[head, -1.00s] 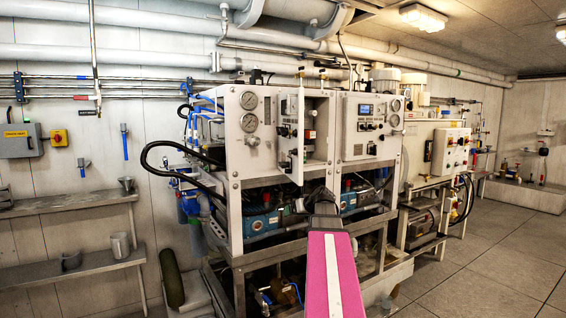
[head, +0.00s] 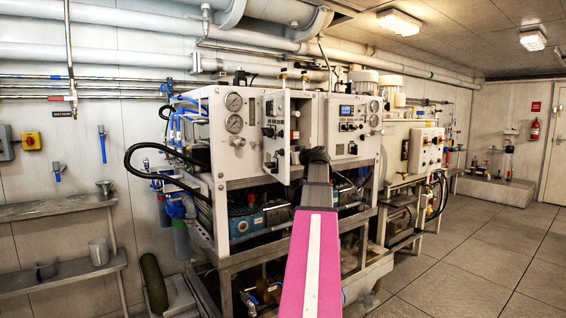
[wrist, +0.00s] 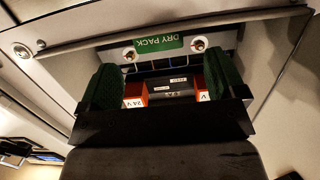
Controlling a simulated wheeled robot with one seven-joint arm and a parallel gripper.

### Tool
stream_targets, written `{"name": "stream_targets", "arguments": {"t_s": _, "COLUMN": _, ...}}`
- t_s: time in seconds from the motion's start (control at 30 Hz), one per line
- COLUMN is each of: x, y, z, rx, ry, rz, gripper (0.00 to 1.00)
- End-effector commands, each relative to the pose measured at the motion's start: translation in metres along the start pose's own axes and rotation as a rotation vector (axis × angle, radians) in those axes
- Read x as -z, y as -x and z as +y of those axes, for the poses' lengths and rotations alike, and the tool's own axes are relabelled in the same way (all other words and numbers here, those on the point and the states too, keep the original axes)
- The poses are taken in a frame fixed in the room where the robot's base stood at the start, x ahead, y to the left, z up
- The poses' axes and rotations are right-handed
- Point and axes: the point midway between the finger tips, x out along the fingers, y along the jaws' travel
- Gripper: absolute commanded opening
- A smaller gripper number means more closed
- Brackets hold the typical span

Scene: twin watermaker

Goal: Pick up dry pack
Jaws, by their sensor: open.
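The dry pack (wrist: 170,88) shows in the wrist view as a dark grey block with orange ends marked "24 V". It sits inside an open compartment below a green "DRY PACK" label (wrist: 158,46). My gripper (wrist: 165,82) is open, its green pads apart to the left and right in front of the pack. I cannot tell whether they touch it. In the head view my gripper (head: 315,156) is a dark shape at the front of the watermaker cabinet (head: 230,150), by the open door (head: 275,132). The pack is not discernible there.
The compartment's frame (wrist: 150,31) and side walls surround the pack closely. Two round fittings (wrist: 128,55) sit beside the label. In the head view, pumps (head: 245,222) lie below the cabinet, shelves (head: 60,205) stand at left, and the floor (head: 470,260) is clear at right.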

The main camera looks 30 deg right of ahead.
Motion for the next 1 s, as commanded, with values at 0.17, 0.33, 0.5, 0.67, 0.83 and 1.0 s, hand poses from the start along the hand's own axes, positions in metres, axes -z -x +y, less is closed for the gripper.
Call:
{"name": "stream_targets", "arguments": {"t_s": 0.17, "x": 0.000, "y": -0.013, "z": 0.000, "rx": 0.000, "ry": -0.001, "rz": 0.000, "gripper": 0.89}}
{"name": "stream_targets", "arguments": {"t_s": 0.33, "x": 0.002, "y": -0.031, "z": 0.002, "rx": 0.001, "ry": -0.001, "rz": -0.002, "gripper": 0.89}}
{"name": "stream_targets", "arguments": {"t_s": 0.5, "x": 0.003, "y": -0.055, "z": 0.002, "rx": 0.000, "ry": 0.000, "rz": -0.001, "gripper": 0.89}}
{"name": "stream_targets", "arguments": {"t_s": 0.67, "x": 0.003, "y": -0.062, "z": 0.001, "rx": -0.001, "ry": 0.000, "rz": -0.001, "gripper": 0.89}}
{"name": "stream_targets", "arguments": {"t_s": 0.83, "x": 0.002, "y": -0.061, "z": 0.001, "rx": -0.001, "ry": 0.000, "rz": -0.001, "gripper": 0.83}}
{"name": "stream_targets", "arguments": {"t_s": 1.0, "x": 0.002, "y": -0.061, "z": 0.001, "rx": -0.001, "ry": 0.000, "rz": -0.001, "gripper": 0.36}}
